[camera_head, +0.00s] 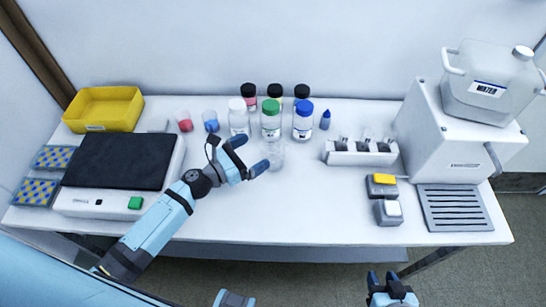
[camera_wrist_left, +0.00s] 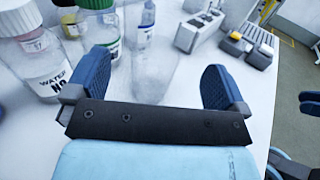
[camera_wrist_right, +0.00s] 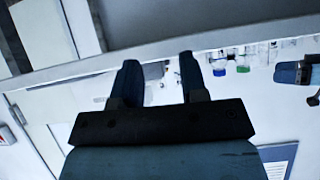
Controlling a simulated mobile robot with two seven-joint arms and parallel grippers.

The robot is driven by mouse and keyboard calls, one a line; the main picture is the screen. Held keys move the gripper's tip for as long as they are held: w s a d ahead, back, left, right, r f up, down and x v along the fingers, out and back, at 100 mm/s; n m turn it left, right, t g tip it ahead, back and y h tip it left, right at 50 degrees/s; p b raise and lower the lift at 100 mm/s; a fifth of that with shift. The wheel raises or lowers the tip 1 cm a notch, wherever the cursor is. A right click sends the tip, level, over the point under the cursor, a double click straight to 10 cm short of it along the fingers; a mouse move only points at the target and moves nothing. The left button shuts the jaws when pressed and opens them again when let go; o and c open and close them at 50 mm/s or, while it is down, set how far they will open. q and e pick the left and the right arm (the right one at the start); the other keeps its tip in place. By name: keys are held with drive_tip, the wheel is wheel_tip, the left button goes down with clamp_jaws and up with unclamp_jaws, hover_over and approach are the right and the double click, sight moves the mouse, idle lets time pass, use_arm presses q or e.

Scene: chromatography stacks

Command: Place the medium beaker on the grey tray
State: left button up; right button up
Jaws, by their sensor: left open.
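A clear, empty-looking glass vessel (camera_head: 275,152), which appears to be the medium beaker, stands on the white table in front of the green-capped bottle. My left gripper (camera_head: 248,155) is open just left of it, its fingers pointing toward it. In the left wrist view the clear vessel (camera_wrist_left: 153,68) shows beyond and between the spread fingers, and no contact is visible. A grey slotted tray (camera_head: 455,208) lies at the table's right end, in front of the white dispenser. My right gripper (camera_head: 382,278) is open and empty off the table's front edge.
Capped bottles (camera_head: 271,120) stand close behind the vessel. Small red (camera_head: 184,121) and blue (camera_head: 211,121) beakers stand left of them. A white rack (camera_head: 360,154) and two small button boxes (camera_head: 385,198) lie toward the tray. The front-middle table is clear.

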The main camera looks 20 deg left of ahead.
use_arm(q)
drive_tip(key=b, duration=0.5)
approach(282, 148)
drive_tip(key=shift+w+d+f+p, duration=0.1)
drive_tip(key=shift+w+d+p, duration=0.2)
drive_tip(key=shift+w, duration=0.2)
drive_tip(key=x, duration=0.6)
drive_tip(key=c, duration=1.1)
use_arm(e)
drive_tip(key=f, duration=0.3)
drive_tip(key=shift+w+a, duration=0.3)
